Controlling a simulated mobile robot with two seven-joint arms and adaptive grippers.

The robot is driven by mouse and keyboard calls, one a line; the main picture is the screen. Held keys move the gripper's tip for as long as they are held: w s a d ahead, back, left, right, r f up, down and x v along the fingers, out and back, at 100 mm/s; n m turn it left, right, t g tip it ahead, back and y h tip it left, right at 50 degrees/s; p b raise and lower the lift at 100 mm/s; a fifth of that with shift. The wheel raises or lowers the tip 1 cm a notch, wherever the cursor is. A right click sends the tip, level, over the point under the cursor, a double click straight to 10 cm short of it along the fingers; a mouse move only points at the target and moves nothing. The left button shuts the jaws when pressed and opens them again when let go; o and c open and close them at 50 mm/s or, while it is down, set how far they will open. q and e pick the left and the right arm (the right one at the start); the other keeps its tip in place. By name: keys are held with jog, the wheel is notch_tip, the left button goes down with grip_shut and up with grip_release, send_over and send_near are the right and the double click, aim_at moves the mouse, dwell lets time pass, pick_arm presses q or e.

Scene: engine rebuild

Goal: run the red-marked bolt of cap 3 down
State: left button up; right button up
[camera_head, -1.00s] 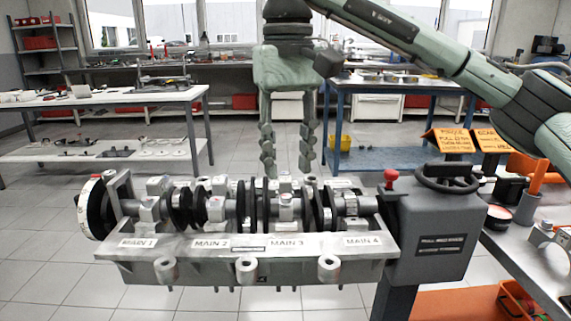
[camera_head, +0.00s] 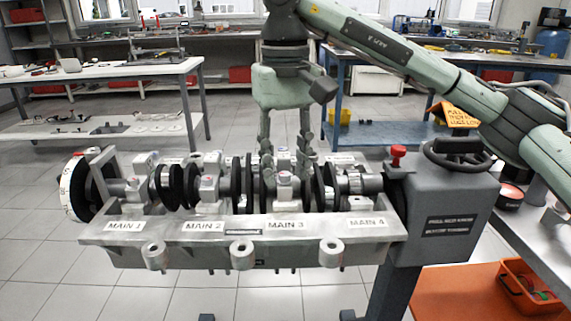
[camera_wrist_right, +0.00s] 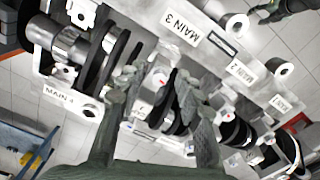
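The engine block (camera_head: 150,232) lies on its stand with the crankshaft and main caps upward. Cap 3 (camera_head: 285,190) is behind the MAIN 3 label (camera_head: 286,225). My right gripper (camera_head: 286,165) points down over the far side of cap 3, its lower fingers partly hidden by crankshaft parts. In the right wrist view its fingers (camera_wrist_right: 165,98) are spread, with cap 3's pale metal and a red mark (camera_wrist_right: 161,79) between them. I cannot tell whether the fingers touch the bolt. A dark green part at the wrist view's upper right corner (camera_wrist_right: 284,8) looks like my left gripper; its fingers are unclear.
Dark crankshaft discs (camera_head: 238,183) stand close on both sides of cap 3. The stand's gearbox (camera_head: 440,215) with a handwheel (camera_head: 458,155) and a red knob (camera_head: 398,152) is at the right. An orange bin (camera_head: 530,285) sits lower right.

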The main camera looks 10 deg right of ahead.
grip_shut()
dwell(0.5)
